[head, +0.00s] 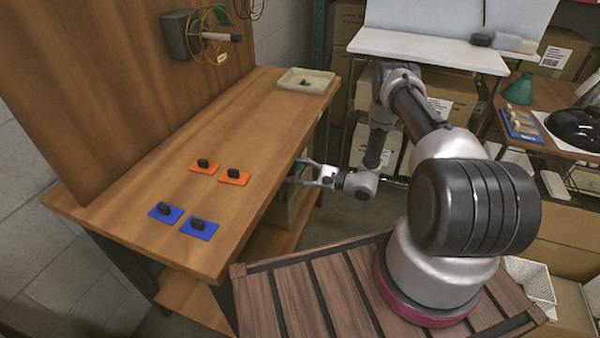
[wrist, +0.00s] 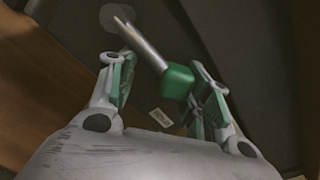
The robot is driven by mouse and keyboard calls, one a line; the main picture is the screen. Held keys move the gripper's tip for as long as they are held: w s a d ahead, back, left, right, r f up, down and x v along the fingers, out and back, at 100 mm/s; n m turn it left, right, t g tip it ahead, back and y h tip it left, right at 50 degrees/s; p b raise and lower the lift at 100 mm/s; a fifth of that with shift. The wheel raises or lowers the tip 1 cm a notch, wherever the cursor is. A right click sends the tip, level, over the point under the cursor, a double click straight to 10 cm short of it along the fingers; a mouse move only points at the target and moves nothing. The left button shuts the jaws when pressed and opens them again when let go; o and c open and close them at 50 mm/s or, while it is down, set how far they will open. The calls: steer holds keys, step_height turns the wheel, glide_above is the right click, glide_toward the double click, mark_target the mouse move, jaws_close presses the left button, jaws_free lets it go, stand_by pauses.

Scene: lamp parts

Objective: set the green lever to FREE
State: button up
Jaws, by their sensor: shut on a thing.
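The green lever (wrist: 178,82) shows in the wrist view as a metal rod with a green block-shaped knob at its end. The rod runs from a round pivot at the upper left down to the knob. My gripper (wrist: 162,72) has its green-padded fingers on either side of the knob and is shut on it, with the knob close against the right finger. In the head view my gripper (head: 294,172) is at the right edge of the wooden workbench. I cannot make out the lever there, and no FREE marking is readable.
A small pale label (wrist: 161,117) is on the dark panel below the knob, its text too small to read. The workbench (head: 255,135) holds orange and blue plates with black knobs and a tray (head: 304,80). A wheel fixture (head: 205,35) is on the back board.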

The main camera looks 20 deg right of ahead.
steer(key=shift+a+r, duration=0.1)
steer(key=shift+r, duration=0.05)
steer(key=o, duration=1.5)
steer(key=v, duration=1.2)
steer(key=shift+o, duration=0.4)
steer(key=shift+a, duration=0.2)
steer(key=shift+n, duration=0.7)
steer(key=shift+r+x, duration=0.2)
steer(key=shift+x, duration=2.35)
steer(key=shift+r+x, duration=0.15)
steer(key=shift+x, duration=2.4)
